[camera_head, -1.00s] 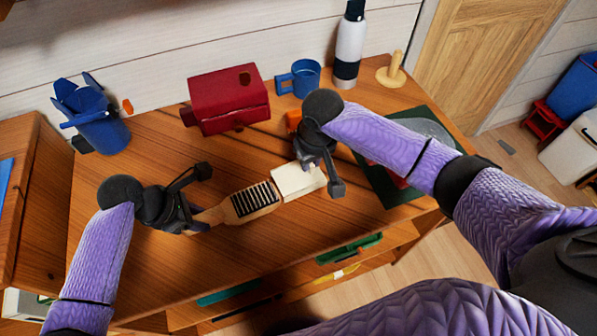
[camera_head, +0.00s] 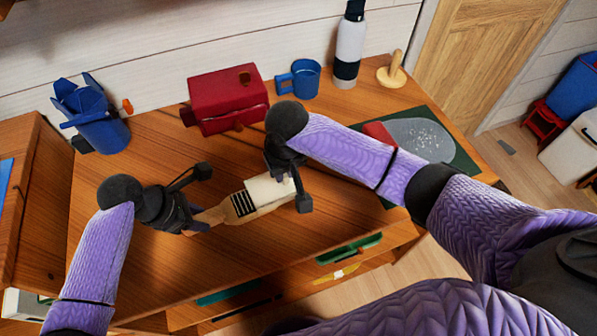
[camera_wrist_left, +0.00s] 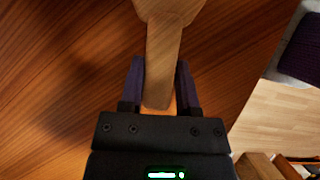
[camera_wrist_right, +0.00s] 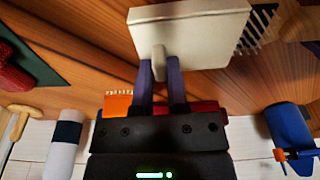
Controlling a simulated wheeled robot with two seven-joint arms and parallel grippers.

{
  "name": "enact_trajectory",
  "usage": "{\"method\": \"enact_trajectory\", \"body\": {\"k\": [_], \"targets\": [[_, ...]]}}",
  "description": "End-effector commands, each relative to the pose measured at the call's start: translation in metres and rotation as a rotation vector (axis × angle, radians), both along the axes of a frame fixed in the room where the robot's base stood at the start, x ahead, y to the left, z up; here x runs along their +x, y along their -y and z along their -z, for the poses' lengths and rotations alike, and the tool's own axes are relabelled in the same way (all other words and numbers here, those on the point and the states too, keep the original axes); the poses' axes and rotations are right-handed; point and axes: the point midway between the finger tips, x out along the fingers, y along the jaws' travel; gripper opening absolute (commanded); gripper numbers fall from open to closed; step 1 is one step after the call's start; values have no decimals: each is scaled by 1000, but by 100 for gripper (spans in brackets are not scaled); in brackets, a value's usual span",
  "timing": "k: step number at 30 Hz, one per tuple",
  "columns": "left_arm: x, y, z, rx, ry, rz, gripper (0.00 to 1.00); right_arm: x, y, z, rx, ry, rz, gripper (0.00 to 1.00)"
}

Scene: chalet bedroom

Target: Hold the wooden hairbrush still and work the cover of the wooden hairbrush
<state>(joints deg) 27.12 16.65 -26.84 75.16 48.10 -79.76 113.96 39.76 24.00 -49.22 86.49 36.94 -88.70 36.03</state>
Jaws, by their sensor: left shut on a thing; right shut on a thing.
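The wooden hairbrush (camera_head: 212,214) lies near the middle of the table, its handle pointing left. My left gripper (camera_head: 200,200) is shut on the handle, which fills the gap between the fingers in the left wrist view (camera_wrist_left: 162,60). The cream cover (camera_head: 267,191) sits over the right part of the brush head and hides most of the bristles; a strip of black bristles (camera_head: 243,204) shows at its left end. My right gripper (camera_head: 289,184) is shut on the small knob on the cover's side, seen in the right wrist view (camera_wrist_right: 158,64).
Behind stand a blue container (camera_head: 98,121), a red box (camera_head: 228,97), a blue mug (camera_head: 299,78), a bottle (camera_head: 349,50) and a wooden peg stand (camera_head: 392,72). A green mat (camera_head: 450,145) with a grey oval lies right, partly behind my right arm. Table front is clear.

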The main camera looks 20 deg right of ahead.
Motion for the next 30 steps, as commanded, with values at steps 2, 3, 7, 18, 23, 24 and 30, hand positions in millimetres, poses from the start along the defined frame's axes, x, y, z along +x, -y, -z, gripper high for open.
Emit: {"method": "enact_trajectory", "body": {"k": [2, 3, 7, 18, 23, 24, 30], "targets": [[0, 0, 0, 0, 0, 0, 0, 0, -5, 0, 1, 1, -1, 0], [0, 0, 0, 0, 0, 0, 0, -1, -7, 0, 1, 1, -1, 0], [0, 0, 0, 0, 0, 0, 0, -1, -15, 0, 1, 1, -2, 0], [0, 0, 0, -1, 1, 1, 0, -4, -36, 0, 1, 0, 0, 20], [0, 0, 0, 0, 0, 0, 0, -4, -35, 0, 0, 0, 0, 54], [0, 0, 0, 0, 0, 0, 0, -4, -35, 0, 0, 0, 0, 56], [0, 0, 0, 0, 0, 0, 0, -4, -35, 0, 0, 0, 0, 56]]}}
